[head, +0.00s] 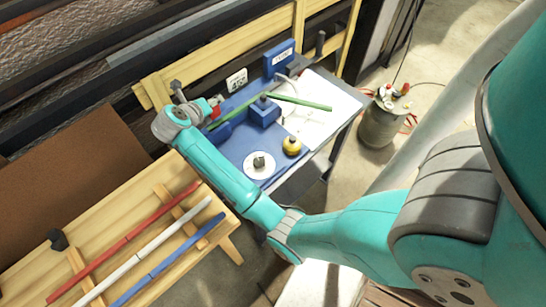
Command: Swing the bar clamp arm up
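My gripper (199,108) is at the left end of the blue bench top, beyond my teal wrist, and seen small and partly covered by the wrist. Whether its fingers are open cannot be made out. A small red part (215,105) shows right beside it; whether it touches the gripper, or belongs to the bar clamp, I cannot tell. A green lath (303,103) lies across the bench, bent at a blue block (264,112) with a dark peg. No bar clamp arm can be clearly picked out; the left end of the lath is near my gripper.
The blue bench (235,147) also carries a white disc with a dark knob (259,164), a yellow knob (292,146) and white sheets (325,112). A wooden rack (140,215) holds red, white and blue laths. A grey canister (380,124) stands right.

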